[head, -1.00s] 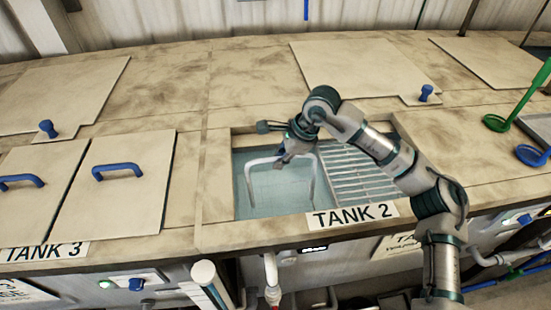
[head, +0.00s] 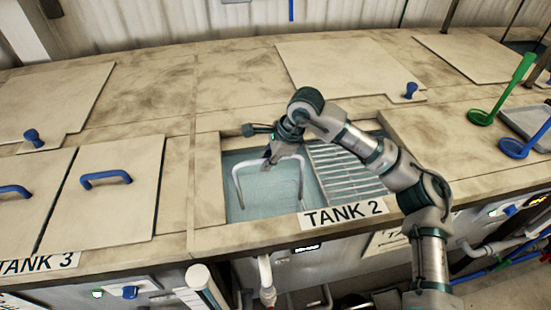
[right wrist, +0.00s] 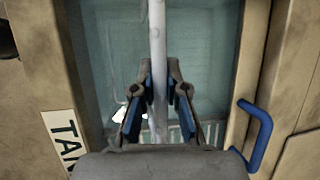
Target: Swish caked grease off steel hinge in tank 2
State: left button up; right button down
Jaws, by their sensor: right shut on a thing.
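Tank 2 (head: 343,213) is open, with pale blue-green liquid (head: 265,200) in its left part. A pale U-shaped bar handle (head: 236,182) rises from the liquid. My right gripper (head: 270,156) is shut on the top bar of this handle. In the right wrist view, the bar (right wrist: 157,50) runs between the two blue-padded fingers of the right gripper (right wrist: 158,95). What hangs below the handle is under the liquid and unclear. I cannot make out the steel hinge or its grease. My left gripper is not in view.
A slatted rack (head: 345,172) fills the tank's right side. Closed lids with blue handles (head: 106,178) lie at left, by tank 3 (head: 38,263). Another lid (head: 345,68) lies behind tank 2. A green ladle (head: 480,117) and a blue ladle (head: 514,148) are at right.

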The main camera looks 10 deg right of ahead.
jog(key=shift+a+r, duration=0.1)
jog(key=shift+a, duration=0.8)
jog(key=shift+d, duration=1.4)
